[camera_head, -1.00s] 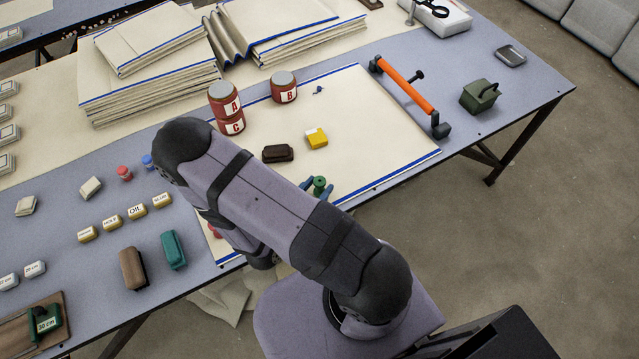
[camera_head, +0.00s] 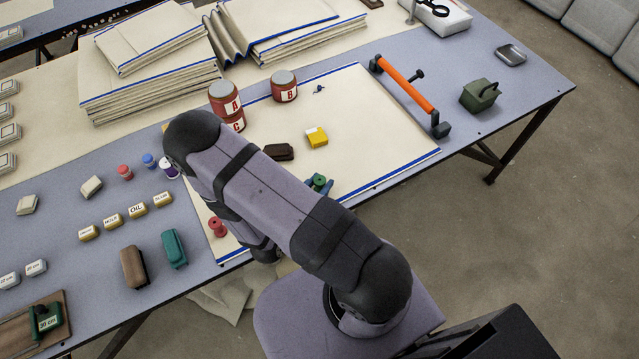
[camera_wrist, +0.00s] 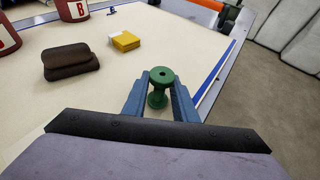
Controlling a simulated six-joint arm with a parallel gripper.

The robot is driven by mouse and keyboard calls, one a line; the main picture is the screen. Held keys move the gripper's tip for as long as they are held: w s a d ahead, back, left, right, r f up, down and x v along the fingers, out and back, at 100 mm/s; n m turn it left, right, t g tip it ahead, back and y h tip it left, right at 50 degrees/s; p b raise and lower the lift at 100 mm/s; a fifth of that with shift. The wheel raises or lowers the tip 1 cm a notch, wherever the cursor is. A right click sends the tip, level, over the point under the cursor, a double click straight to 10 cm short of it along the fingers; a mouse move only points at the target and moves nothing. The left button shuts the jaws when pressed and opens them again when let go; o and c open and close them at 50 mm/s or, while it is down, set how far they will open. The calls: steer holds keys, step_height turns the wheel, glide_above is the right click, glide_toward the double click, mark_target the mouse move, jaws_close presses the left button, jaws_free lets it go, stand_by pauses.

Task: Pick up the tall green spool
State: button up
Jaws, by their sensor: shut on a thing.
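The tall green spool (camera_wrist: 160,86) stands upright on the cream cloth (camera_wrist: 206,57) in the wrist view, between the two blue fingers of my gripper (camera_wrist: 160,100). The fingers are shut on its sides. In the head view the spool (camera_head: 319,181) shows only in part near the cloth's front edge, with my arm covering much of my gripper (camera_head: 318,186). I cannot tell whether its base is off the cloth.
Behind the spool lie a dark brown block (camera_head: 279,152) and a yellow block (camera_head: 317,138). Red cans (camera_head: 284,86) stand farther back. A red spool (camera_head: 217,227) stands left of my arm. An orange-handled tool (camera_head: 405,90) lies at the right.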

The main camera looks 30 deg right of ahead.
mark_target(319, 181)
steer(key=shift+r, duration=0.15)
steer(key=shift+r, duration=4.85)
